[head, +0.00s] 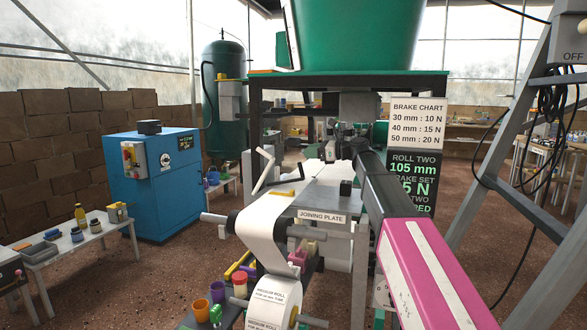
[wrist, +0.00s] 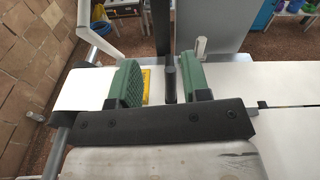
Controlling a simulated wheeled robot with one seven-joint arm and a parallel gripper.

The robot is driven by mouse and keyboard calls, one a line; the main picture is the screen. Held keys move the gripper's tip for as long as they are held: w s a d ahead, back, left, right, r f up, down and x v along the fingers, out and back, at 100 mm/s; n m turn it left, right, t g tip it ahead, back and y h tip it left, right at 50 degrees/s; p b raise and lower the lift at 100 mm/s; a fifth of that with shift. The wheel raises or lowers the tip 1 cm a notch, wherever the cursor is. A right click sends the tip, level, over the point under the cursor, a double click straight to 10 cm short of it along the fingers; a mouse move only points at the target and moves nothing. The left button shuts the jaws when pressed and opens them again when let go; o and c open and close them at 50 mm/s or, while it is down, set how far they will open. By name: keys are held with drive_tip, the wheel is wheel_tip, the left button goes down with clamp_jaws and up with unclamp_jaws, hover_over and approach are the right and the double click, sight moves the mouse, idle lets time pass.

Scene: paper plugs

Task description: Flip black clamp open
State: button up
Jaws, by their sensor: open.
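In the wrist view a long black bar, which I take to be the black clamp (wrist: 161,35), runs from the top edge down between my gripper's fingers. A short black post (wrist: 170,85) stands beside its lower end. My gripper (wrist: 160,70) is open. One green finger is on each side of the bar and post, with gaps, and nothing looks gripped. The joining plate (head: 322,217) shows its label in the head view. A small black block (head: 346,187) stands at its right edge. The clamp's hinge cannot be made out.
A pale angled lever (head: 265,168) stands left of the plate; it also shows in the wrist view (wrist: 98,38). A yellow strip (wrist: 147,84) lies by the left finger. White paper (head: 268,230) runs over the near roller to a roll (head: 268,302) below. Cups (head: 217,292) stand at the lower left.

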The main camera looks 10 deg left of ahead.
drive_tip(key=d+m+y, duration=0.1)
approach(301, 168)
drive_tip(key=shift+t, duration=0.3)
drive_tip(key=a, duration=0.3)
drive_tip(key=w+a, duration=0.1)
drive_tip(key=shift+a+f, duration=0.25)
drive_tip(key=shift+f, duration=0.1)
drive_tip(key=a, duration=0.3)
drive_tip(key=w+a, duration=0.1)
drive_tip(key=a, duration=0.1)
drive_tip(key=shift+a+r, duration=0.1)
drive_tip(key=shift+a, duration=0.25)
drive_tip(key=shift+w+a, duration=0.1)
drive_tip(key=shift+a, duration=0.8)
clamp_jaws()
